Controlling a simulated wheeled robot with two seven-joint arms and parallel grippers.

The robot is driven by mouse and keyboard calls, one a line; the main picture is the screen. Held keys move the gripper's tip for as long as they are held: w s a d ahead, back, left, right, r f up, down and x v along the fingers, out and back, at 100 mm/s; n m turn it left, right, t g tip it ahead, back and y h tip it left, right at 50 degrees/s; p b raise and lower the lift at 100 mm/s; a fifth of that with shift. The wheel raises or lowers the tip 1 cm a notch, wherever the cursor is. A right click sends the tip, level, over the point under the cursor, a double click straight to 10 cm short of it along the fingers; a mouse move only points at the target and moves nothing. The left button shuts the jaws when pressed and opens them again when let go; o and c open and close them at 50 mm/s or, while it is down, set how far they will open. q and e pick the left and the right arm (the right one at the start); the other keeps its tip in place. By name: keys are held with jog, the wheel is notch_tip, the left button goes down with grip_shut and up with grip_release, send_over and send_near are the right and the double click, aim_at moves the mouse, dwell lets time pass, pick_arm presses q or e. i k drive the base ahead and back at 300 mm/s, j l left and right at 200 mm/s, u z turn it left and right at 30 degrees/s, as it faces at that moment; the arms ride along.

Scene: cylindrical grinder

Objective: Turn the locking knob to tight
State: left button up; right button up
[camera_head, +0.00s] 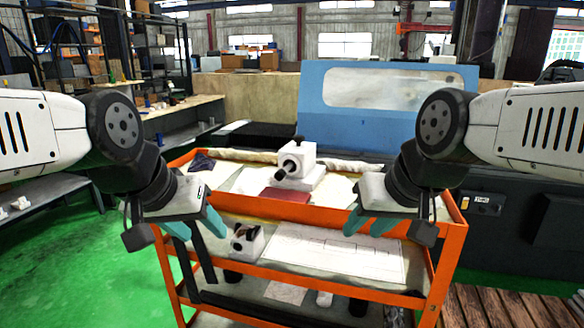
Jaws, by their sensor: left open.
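A white block-shaped device (301,157) stands on the top shelf of the orange cart. A black round knob (281,174) sticks out of its front on the left, and a smaller black part (298,139) is on its top. I cannot tell which one is the locking knob, or how tight it is. My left gripper (197,228) is open and empty at the cart's left front, left of the device and apart from it. My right gripper (370,223) has its teal fingers apart, empty, at the cart's right front. Neither gripper touches the knob.
The orange cart (300,209) has a raised front rim. A dark red item (286,194) lies before the device. A second white device (247,240) and a drawing sheet (331,253) lie on the lower shelf. A blue machine (375,108) stands behind.

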aim_at(298, 139)
jog(key=i+j+z, duration=0.3)
jog(key=i+j, duration=0.15)
jog(key=i+j+z, duration=0.3)
jog(key=j, duration=0.25)
jog(key=i, duration=0.1)
